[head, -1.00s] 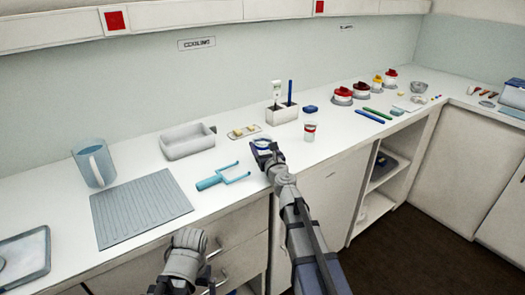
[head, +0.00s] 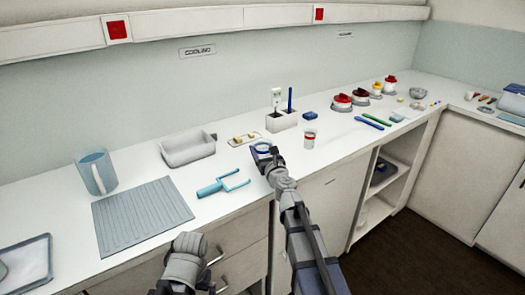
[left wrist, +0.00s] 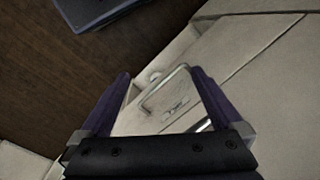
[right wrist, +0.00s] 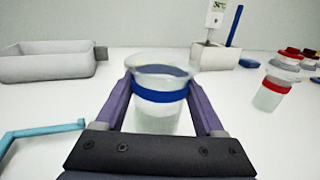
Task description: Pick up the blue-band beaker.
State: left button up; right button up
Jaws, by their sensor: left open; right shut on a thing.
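The blue-band beaker (right wrist: 160,107) is a clear cup with a blue band around it, upright in the right wrist view. My right gripper (right wrist: 160,98) is shut on it, one finger on each side. In the head view the beaker (head: 264,148) is partly hidden by my right gripper (head: 265,152), near the counter's front edge. Whether its base touches the counter cannot be told. My left gripper (left wrist: 155,85) is open and empty in front of the drawer fronts, below the counter top; its fingers are not clear in the head view.
A red-band beaker (head: 309,138) stands right of the held one. A blue fork-shaped tool (head: 222,183) lies to the left, near a ribbed mat (head: 143,214).

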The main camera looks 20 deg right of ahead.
pick_arm(q)
notch_tip(320, 180, up, 8)
jog(key=p, duration=0.7)
jog(key=shift+r+p, duration=0.25)
jog(key=shift+p, duration=0.1)
jog(key=shift+c, duration=0.2)
